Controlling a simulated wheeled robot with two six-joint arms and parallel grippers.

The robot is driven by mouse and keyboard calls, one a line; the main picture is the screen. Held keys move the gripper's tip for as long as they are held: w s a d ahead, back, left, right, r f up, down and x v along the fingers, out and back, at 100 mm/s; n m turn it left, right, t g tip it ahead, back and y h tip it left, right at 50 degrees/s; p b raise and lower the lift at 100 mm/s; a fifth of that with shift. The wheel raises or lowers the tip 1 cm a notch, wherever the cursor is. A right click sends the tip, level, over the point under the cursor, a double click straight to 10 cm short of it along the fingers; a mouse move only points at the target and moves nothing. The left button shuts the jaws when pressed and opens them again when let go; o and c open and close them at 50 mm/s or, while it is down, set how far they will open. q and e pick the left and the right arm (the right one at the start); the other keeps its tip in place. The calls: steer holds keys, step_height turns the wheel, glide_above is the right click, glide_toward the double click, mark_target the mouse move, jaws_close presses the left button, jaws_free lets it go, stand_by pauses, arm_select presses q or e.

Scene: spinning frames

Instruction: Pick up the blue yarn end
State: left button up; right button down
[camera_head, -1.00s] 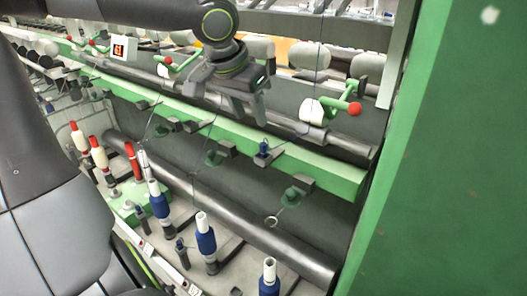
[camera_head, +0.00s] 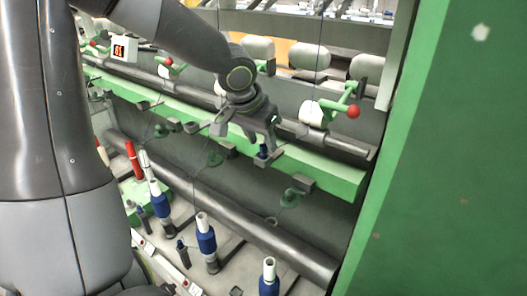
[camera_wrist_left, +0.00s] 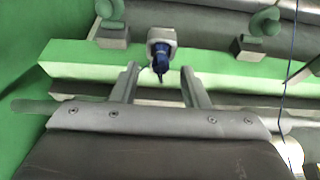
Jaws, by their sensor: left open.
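The blue yarn end (camera_head: 263,151) is a small dark blue piece on the green rail (camera_head: 325,169) of the spinning frame. In the left wrist view the blue yarn end (camera_wrist_left: 161,58) sits in a grey holder, with a dark tip toward my gripper. My left gripper (camera_head: 258,138) is open and close to it, reaching in from the upper left. In the left wrist view my left gripper (camera_wrist_left: 160,74) has one finger on each side of the yarn end's line, with nothing held. Contact cannot be told. My right gripper is not in view.
Several blue bobbins (camera_head: 206,238) stand along the lower front. A red-ball lever (camera_head: 352,111) and white rollers (camera_head: 308,55) lie above the rail. A large green panel (camera_head: 450,170) closes the right side. A dark blue strand (camera_wrist_left: 288,75) hangs at right in the wrist view.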

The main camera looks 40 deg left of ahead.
mark_target(262, 147)
arm_select(q)
steer(key=shift+w+f, duration=0.25)
steer(key=shift+f, duration=0.35)
steer(key=c, duration=0.8)
steer(key=shift+r, duration=0.1)
step_height(262, 147, up, 10)
steer(key=shift+f+p, duration=0.1)
steer(key=shift+p, duration=0.25)
